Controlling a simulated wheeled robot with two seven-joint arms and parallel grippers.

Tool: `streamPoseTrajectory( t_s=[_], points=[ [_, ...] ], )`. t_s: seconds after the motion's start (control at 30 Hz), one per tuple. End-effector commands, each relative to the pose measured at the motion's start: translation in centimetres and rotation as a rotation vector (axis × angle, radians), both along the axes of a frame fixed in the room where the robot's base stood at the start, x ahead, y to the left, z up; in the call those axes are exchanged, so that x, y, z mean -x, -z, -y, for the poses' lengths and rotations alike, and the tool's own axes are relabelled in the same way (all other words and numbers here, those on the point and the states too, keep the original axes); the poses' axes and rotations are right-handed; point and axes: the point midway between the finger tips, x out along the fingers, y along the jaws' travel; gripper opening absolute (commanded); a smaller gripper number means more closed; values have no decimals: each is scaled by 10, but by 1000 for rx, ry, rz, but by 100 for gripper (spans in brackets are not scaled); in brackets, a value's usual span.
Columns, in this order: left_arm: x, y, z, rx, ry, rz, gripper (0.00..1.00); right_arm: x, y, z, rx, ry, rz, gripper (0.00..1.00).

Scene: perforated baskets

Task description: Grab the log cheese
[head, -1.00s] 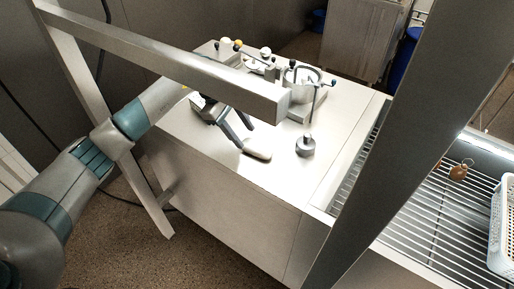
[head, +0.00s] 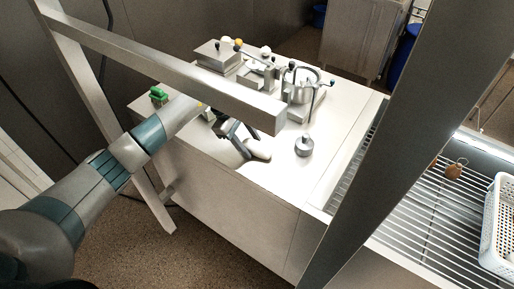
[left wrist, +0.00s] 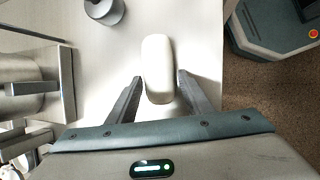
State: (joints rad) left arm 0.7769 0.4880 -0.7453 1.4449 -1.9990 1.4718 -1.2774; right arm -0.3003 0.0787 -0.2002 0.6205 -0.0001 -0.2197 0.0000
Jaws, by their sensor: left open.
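The log cheese (head: 258,151) is a small white rounded log lying on the steel counter. In the left wrist view the log cheese (left wrist: 158,68) lies lengthwise, with its near end between the two fingers. My left gripper (head: 247,144) is open around that end of the log; in the left wrist view the open fingers (left wrist: 160,82) stand one on each side of it, with a small gap visible on at least the left side. My right gripper is not in view.
A grey round weight (head: 304,146) stands on the counter right of the log. Steel presses (head: 301,95) stand behind. A steel frame bar (head: 200,82) crosses above my left arm. A white perforated basket (head: 497,230) sits on the rack at right.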

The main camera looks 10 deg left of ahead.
Motion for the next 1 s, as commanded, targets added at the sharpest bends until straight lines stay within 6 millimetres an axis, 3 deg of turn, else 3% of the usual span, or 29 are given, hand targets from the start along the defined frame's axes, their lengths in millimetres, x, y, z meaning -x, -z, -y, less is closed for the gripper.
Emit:
streamPoseTrajectory(
  t_s=[0.13,0.27,0.3,0.73,1.0],
  points=[
    [0,0,0,0,0,0,44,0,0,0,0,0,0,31],
    [0,0,0,0,0,0,12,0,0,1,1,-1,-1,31],
    [0,0,0,0,0,0,9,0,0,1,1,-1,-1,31],
    [-1,-7,0,1,1,3,9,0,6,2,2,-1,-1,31],
    [-2,-40,-1,0,2,8,9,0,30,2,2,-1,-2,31]
  ],
)
